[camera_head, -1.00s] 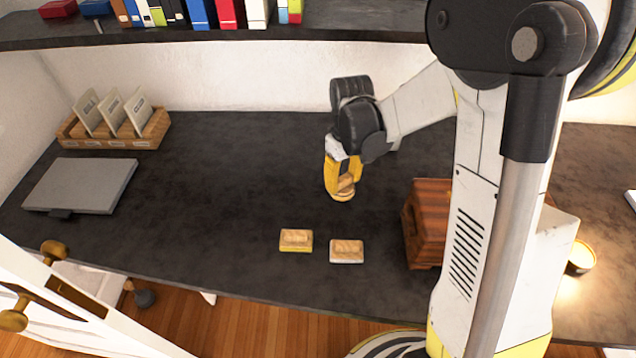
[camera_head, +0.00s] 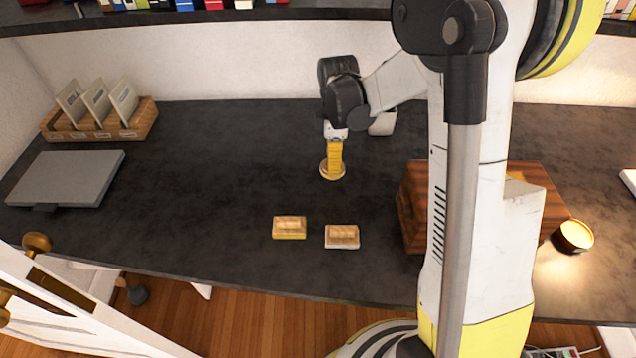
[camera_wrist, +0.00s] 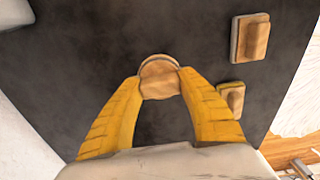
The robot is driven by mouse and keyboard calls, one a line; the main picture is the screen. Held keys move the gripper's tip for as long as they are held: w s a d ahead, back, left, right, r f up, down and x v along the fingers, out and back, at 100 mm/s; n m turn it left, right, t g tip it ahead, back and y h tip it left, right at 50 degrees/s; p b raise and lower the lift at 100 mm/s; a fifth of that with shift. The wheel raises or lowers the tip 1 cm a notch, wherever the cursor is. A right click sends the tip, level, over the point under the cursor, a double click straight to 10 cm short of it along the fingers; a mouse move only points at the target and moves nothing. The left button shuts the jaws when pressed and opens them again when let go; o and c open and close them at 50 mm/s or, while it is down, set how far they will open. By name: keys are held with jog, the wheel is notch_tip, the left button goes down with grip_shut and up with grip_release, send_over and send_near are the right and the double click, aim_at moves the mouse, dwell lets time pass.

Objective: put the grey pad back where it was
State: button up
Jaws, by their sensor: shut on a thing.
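My gripper (camera_head: 334,152) is shut on a round wooden-topped pad (camera_head: 332,171), over the middle of the dark desk. In the wrist view the pad (camera_wrist: 160,78) sits between my yellow fingertips and shows a thin greyish rim. Its underside is hidden, and I cannot tell whether it touches the desk. Two rectangular wooden-backed blocks lie nearer the front edge: a yellow-based block (camera_head: 290,228) and, to its right, a pale grey-white-based block (camera_head: 342,237). In the wrist view, the yellow-based block (camera_wrist: 232,98) is partly behind a finger.
A wooden box (camera_head: 412,207) stands right of the blocks, partly behind my arm. A lit round lamp (camera_head: 573,236) is farther right. A grey closed laptop-like slab (camera_head: 66,178) and a wooden card rack (camera_head: 102,132) are at left. A shelf (camera_head: 200,18) overhangs the back. The desk's middle is clear.

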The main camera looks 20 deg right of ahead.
aim_at(318, 187)
jog(key=a, duration=0.1)
jog(key=a+f, duration=0.1)
jog(key=a+f+b, duration=0.1)
jog(key=shift+w+a+f, duration=0.2)
jog(key=shift+w+a, duration=0.15)
jog(key=shift+a, duration=0.05)
notch_tip(318, 187, down, 4)
jog(key=shift+f+b, duration=0.1)
jog(key=shift+b, duration=1)
jog(key=o, duration=1.2)
